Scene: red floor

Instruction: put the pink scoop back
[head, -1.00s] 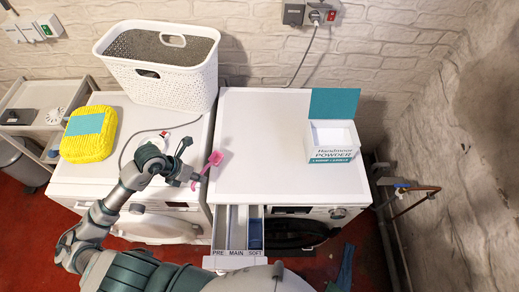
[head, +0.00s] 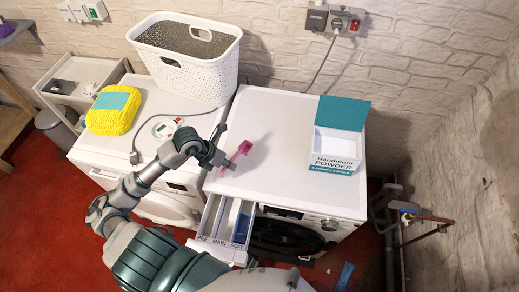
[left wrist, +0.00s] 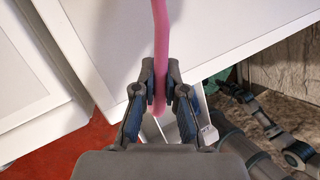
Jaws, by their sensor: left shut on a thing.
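The pink scoop (head: 244,148) is held by my left gripper (head: 226,164) above the front left part of the right-hand machine's white top. In the left wrist view my left gripper (left wrist: 161,92) is shut on the scoop's pink handle (left wrist: 160,40); the bowl is out of that view. The white powder box (head: 338,140), with its teal lid up, stands at the right of the machine top (head: 290,115). The box's inside looks white. The detergent drawer (head: 224,232), marked PRE, MAIN and SOFT, is pulled out below the scoop. My right gripper is not seen.
A white basket (head: 185,70) stands at the back of the left machine. A yellow pack (head: 114,112) and a plug with a cable (head: 163,129) lie in front of it. The machine top between scoop and box is clear. A pipe (head: 425,220) runs by the right wall.

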